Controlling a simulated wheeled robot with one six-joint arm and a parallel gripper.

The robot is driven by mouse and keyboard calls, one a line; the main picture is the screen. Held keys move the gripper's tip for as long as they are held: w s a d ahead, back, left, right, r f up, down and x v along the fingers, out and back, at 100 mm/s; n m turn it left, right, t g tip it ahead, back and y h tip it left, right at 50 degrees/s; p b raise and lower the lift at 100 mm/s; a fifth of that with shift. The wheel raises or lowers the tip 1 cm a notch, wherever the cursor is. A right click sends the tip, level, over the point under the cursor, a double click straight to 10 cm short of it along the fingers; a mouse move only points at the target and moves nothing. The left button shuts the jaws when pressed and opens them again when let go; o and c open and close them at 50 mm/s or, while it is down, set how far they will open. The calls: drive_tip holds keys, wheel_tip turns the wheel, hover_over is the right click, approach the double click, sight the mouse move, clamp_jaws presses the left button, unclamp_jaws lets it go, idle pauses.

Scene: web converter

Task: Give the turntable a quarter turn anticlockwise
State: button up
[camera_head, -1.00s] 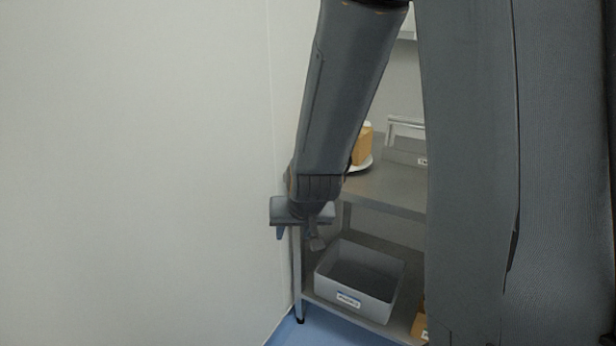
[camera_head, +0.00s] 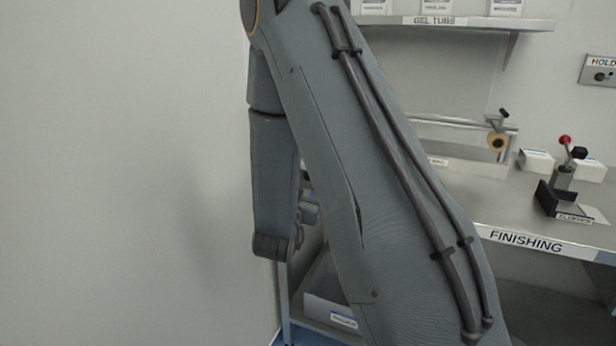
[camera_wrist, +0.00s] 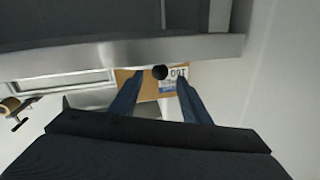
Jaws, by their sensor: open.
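The turntable cannot be made out in either current view; my arm covers that part of the bench in the head view. In the wrist view my gripper (camera_wrist: 157,88) is open, its two blue fingers apart. Beyond and between the fingertips is a brown cardboard box (camera_wrist: 149,92) with a white and blue label that appears upside down. A small black round thing (camera_wrist: 160,72) shows in front of the box. I cannot tell whether the fingers touch anything. In the head view my gripper is mostly hidden behind my arm.
In the head view, the bench marked FINISHING (camera_head: 500,205) holds a black fixture with a red-knobbed lever (camera_head: 562,180) and white boxes (camera_head: 537,160). A shelf marked GEL TUBS (camera_head: 470,24) is above. A grey bin (camera_head: 325,300) sits below. A plain wall (camera_head: 120,170) is at left.

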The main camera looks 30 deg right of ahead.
sight(307, 178)
drive_tip(key=p+x, duration=0.1)
drive_tip(key=x, duration=0.5)
clamp_jaws()
